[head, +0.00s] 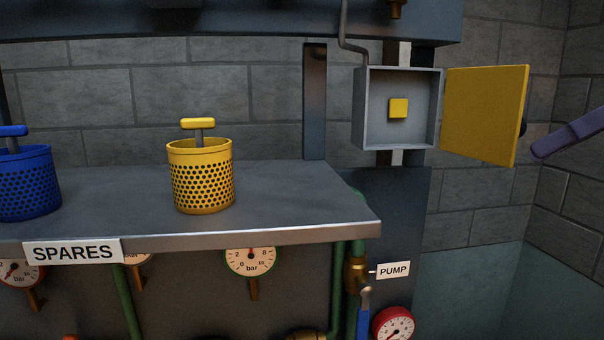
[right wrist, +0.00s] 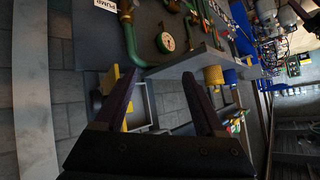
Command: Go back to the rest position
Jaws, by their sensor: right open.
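My right gripper (head: 535,144) is at the right edge of the head view, beside the outer side of an open yellow door (head: 485,113). One purple finger shows there, and a dark tip is partly hidden behind the door. In the right wrist view the two fingers of my right gripper (right wrist: 160,84) stand wide apart with nothing held between them. The grey wall box (head: 398,72) is open, with a small yellow block (head: 398,108) inside. My left gripper is in neither view.
A grey shelf (head: 290,195) labelled SPARES (head: 72,251) bears a yellow perforated basket (head: 203,185) and a blue one (head: 28,190). Green pipes, gauges (head: 251,260) and a PUMP label (head: 393,270) are below. The stone wall (head: 465,215) is bare under the door.

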